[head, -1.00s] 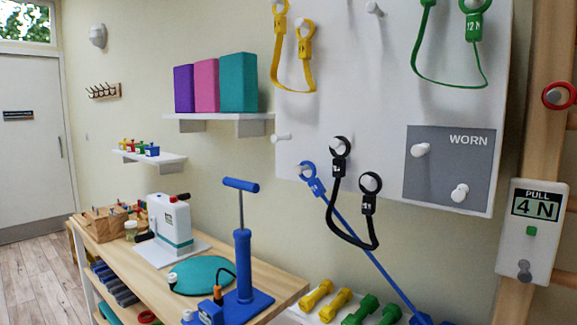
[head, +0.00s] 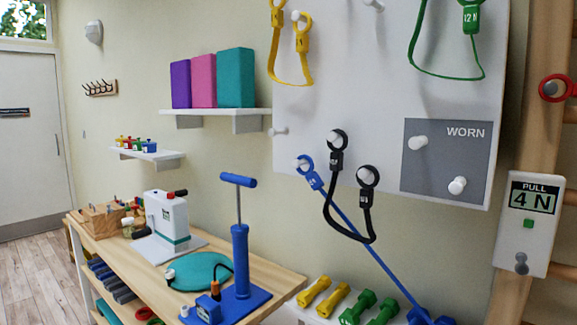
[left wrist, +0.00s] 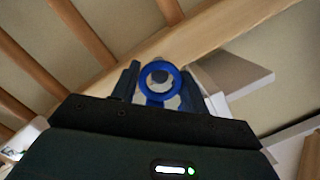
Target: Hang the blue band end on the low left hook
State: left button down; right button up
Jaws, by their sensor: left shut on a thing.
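One end of the blue band, a blue ring (head: 304,164), sits at a white peg low on the left of the white board in the head view. The blue strap (head: 363,241) runs taut from it, down and right to the bottom edge. In the left wrist view my left gripper (left wrist: 160,80) is shut on a blue ring (left wrist: 160,99), the band's other end by its look. It is held upright between the two dark fingers. A bare white peg (head: 279,131) is at the board's left edge. Neither gripper shows in the head view.
A black band (head: 348,235) hangs from two pegs beside the blue ring. Yellow and green bands hang higher. A grey WORN panel (head: 432,178) has two bare pegs. Dumbbells (head: 357,307) lie below. A blue pump (head: 241,262) stands on the wooden bench (head: 268,275).

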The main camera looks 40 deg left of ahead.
pick_arm(q)
jog(key=shift+w+d+f+b, duration=0.2)
jog(key=shift+w+b, duration=0.1)
jog(key=shift+b, duration=0.1)
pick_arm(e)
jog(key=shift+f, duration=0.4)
pick_arm(q)
jog(key=shift+w+b, duration=1.1)
jog(key=shift+w, duration=0.2)
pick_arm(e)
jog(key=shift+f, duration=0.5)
pick_arm(q)
jog(key=shift+a+r+p, duration=0.3)
jog(key=shift+p, duration=0.25)
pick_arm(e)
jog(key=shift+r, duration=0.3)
pick_arm(q)
jog(key=c, duration=1)
grip_release()
jog(key=shift+c, duration=0.2)
jog(key=o, duration=0.4)
jog(key=shift+w+a+r, duration=0.1)
jog(key=shift+o, duration=0.7)
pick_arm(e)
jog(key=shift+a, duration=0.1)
